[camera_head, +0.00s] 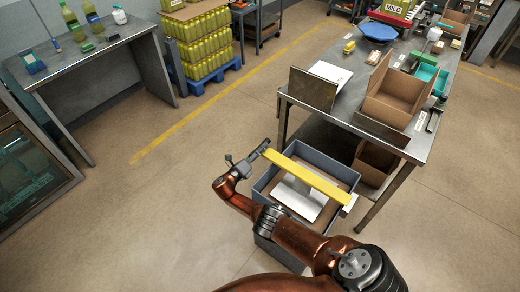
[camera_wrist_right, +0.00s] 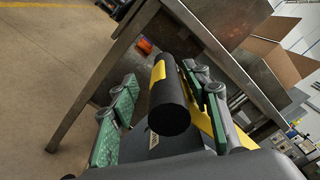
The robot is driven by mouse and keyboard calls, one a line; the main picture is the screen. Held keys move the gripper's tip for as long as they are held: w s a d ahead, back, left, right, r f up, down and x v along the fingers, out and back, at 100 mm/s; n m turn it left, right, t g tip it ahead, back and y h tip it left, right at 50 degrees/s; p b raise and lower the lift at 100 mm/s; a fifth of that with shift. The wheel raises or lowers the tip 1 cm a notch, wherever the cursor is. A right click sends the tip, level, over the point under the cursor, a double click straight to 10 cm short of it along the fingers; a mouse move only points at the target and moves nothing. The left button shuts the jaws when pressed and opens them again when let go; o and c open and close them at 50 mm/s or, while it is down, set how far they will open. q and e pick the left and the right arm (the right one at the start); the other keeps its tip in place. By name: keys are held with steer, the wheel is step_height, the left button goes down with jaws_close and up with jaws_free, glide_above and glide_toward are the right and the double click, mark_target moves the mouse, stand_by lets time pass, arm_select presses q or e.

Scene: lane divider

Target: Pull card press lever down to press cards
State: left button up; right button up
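The yellow press lever (camera_head: 305,175) runs from upper left to lower right over an open grey box (camera_head: 262,187) in the head view. White and brown surfaces (camera_head: 300,198) show under it. The lever ends in a black cylindrical handle (camera_wrist_right: 172,112), seen nearly end-on in the right wrist view. My right gripper (camera_head: 246,160) is at the handle end of the lever. Its green-padded fingers are apart, one on each side of the handle. The handle looks nearer the right-hand finger, with a gap on the left; contact cannot be told. My left gripper is not in view.
A metal table (camera_head: 350,122) with cardboard boxes (camera_head: 396,95) stands behind and right of the box, close to the lever. A workbench (camera_head: 75,65) and pallet of yellow bottles (camera_head: 200,45) are farther left. The floor left of my right gripper is clear.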

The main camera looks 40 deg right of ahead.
steer(key=shift+s+f, duration=0.3)
steer(key=shift+f, duration=0.15)
steer(key=v, duration=1.1)
steer(key=shift+a+r, duration=0.35)
steer(key=shift+a, duration=0.1)
steer(key=shift+w+r, duration=0.1)
steer(key=shift+w, duration=0.05)
